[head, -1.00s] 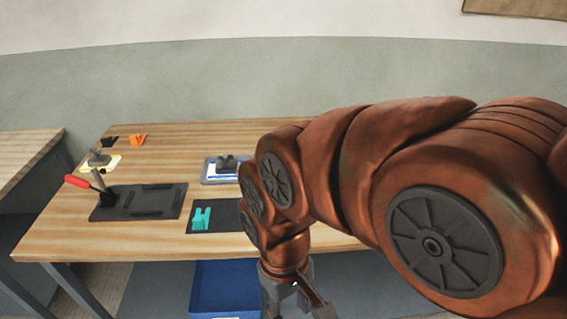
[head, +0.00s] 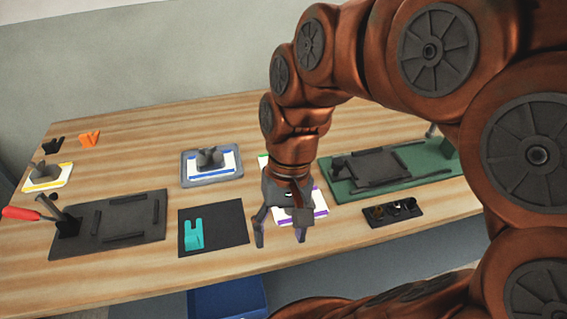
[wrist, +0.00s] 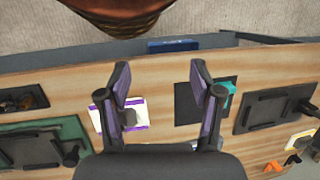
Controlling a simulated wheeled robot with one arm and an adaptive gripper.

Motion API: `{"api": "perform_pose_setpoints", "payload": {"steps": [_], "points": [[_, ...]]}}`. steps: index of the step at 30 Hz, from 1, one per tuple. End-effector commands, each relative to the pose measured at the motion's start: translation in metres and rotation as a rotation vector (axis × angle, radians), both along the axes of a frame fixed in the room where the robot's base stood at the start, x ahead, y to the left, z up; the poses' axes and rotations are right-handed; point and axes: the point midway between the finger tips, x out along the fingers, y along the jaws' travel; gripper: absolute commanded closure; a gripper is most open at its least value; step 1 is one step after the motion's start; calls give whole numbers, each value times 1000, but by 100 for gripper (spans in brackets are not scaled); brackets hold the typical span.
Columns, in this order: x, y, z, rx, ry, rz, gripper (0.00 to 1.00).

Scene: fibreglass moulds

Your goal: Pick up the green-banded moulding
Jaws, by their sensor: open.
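A small strip of green and white (head: 263,160) shows at the left side of my arm in the head view. It appears to be an edge of the green-banded moulding; the rest is hidden behind my arm. My gripper (head: 281,234) is open and empty, pointing down over the middle of the table, nearer the front edge than that strip. In the wrist view my gripper (wrist: 160,80) has its fingers spread with bare wood between them. I cannot make out the green-banded moulding in the wrist view.
A purple-banded moulding (head: 318,209) lies just behind and right of my fingers. A blue-banded moulding (head: 228,159) sits in a grey tray; a yellow-banded one (head: 61,172) is far left. A green board (head: 340,190) lies right.

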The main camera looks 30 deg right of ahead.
Motion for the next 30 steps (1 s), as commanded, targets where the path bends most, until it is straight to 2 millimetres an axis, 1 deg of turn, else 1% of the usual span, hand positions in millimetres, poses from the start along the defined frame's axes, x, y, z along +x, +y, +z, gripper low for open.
{"api": "perform_pose_setpoints", "payload": {"steps": [1,4,9,13,17,21,23,26,30], "points": [[11,4,-3,27,15,-35,35],[32,11,-2,81,47,-108,35],[68,16,1,173,109,-236,35],[98,15,1,243,157,-338,35],[127,8,0,311,212,-441,35],[159,-5,-3,383,270,-559,35],[171,-12,-5,411,297,-606,35],[192,-28,-11,460,344,-691,35],[220,-54,-22,525,407,-810,35]]}}
